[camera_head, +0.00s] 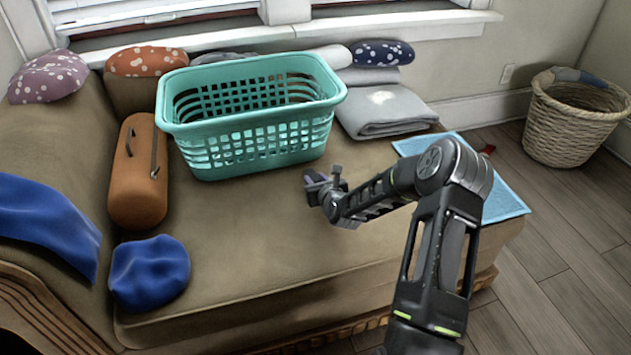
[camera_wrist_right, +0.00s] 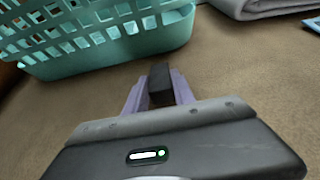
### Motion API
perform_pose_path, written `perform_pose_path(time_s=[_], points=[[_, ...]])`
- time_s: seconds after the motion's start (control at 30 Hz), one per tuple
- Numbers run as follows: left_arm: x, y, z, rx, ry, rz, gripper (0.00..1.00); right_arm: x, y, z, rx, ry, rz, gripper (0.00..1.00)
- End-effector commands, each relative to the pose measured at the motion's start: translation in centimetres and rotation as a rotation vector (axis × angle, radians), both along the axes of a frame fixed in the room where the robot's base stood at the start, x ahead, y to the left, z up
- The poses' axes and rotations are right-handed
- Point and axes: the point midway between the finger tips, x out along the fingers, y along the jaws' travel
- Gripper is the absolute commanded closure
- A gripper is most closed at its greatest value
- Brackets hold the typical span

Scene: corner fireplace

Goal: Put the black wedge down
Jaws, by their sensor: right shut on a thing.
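My right gripper (camera_head: 322,184) is over the tan sofa seat, just in front of the teal laundry basket. In the right wrist view, its fingers (camera_wrist_right: 158,90) are shut on a small black wedge (camera_wrist_right: 160,80), which shows between the purple-grey fingertips. The wedge is close to the seat cushion, but I cannot tell whether it touches it. In the head view the wedge is too small and dark to tell from the gripper. My left gripper is not in view.
The teal basket (camera_head: 250,135) stands on the sofa seat (camera_head: 260,240). Folded grey blankets (camera_head: 385,112) lie behind, a light-blue cloth (camera_head: 505,200) right. The seat's middle front is clear.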

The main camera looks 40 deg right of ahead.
Motion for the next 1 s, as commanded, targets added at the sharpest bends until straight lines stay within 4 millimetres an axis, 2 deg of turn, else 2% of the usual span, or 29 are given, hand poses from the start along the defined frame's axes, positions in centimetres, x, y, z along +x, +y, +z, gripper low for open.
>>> perform_pose_path(time_s=[0.17, 0.2, 0.47, 0.83, 1.0], points=[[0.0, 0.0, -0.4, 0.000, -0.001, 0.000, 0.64, 0.0, 0.0, -0.4, 0.000, 0.000, 0.000, 1.00], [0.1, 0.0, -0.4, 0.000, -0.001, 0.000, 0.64, 0.0, 0.0, -0.4, 0.000, 0.000, 0.001, 0.69], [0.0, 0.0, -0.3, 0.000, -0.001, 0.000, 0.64, 0.0, 0.0, -0.3, 0.001, 0.001, 0.001, 0.48], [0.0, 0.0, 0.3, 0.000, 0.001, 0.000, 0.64, -0.1, 0.0, 0.3, 0.000, 0.001, 0.000, 0.48], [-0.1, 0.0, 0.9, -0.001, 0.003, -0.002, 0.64, -1.9, 0.6, 1.1, 0.001, 0.002, 0.000, 0.48]])
